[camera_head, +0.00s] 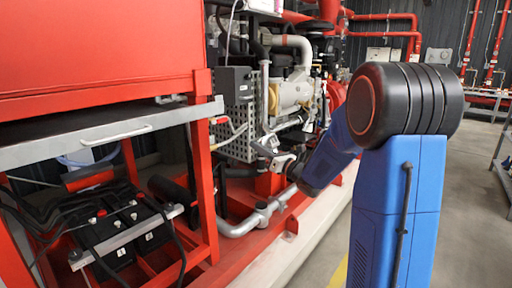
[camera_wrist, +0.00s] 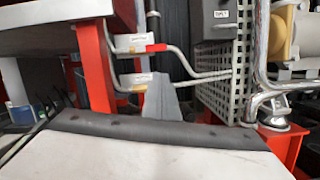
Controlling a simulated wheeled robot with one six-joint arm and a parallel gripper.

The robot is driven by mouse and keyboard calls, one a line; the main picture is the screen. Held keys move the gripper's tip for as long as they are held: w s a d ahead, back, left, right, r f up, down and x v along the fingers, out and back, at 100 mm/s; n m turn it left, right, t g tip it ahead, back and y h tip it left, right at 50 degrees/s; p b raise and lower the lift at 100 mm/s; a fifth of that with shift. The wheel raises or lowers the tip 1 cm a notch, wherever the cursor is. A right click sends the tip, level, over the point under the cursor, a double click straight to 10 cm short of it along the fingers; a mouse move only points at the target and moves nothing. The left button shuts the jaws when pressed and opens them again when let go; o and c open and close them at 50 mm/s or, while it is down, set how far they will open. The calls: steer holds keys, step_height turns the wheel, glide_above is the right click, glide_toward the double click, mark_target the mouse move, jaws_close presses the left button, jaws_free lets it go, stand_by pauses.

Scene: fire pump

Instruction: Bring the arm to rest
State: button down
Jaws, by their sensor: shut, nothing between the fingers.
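My blue arm (camera_head: 395,210) stands at the right in the head view, with its large black joint at the top. Its forearm reaches left and down toward the pump set's red frame. My gripper (camera_head: 264,150) is at its far end, small in that view, in front of the perforated grey panel and above a grey pipe. In the wrist view my gripper (camera_wrist: 166,97) shows as a grey shape beyond the pale housing at the bottom. It is shut and empty. Whether it touches anything behind it I cannot tell.
A red frame (camera_head: 205,170) with a grey drawer-like shelf (camera_head: 110,135) stands at the left, black batteries (camera_head: 120,225) beneath it. The engine (camera_head: 290,95) and perforated panel (camera_head: 236,120) are close to the gripper. Open floor (camera_head: 470,215) lies at the right, beside a grey rack (camera_head: 503,165).

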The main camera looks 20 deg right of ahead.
stand_by(0.3)
steer(key=s+d+f+m+g+h, duration=0.2)
steer(key=s+m+g+h, duration=0.3)
steer(key=s+m+h, duration=1.05)
steer(key=s+a+f+m+g+y, duration=0.2)
steer(key=s+f+m+g, duration=0.1)
steer(key=s+m, duration=0.4)
steer(key=s+a+f+m+g+y, duration=0.2)
steer(key=s+m, duration=0.6)
steer(key=s, duration=0.5)
steer(key=s+a+f+m+g+y, duration=0.2)
steer(key=s+a+f+m+g, duration=0.1)
steer(key=s+f+m, duration=0.3)
steer(key=s+m, duration=0.2)
steer(key=s, duration=0.2)
steer(key=shift+s+a+g, duration=0.15)
steer(key=shift+s+g, duration=0.15)
steer(key=shift+g, duration=0.1)
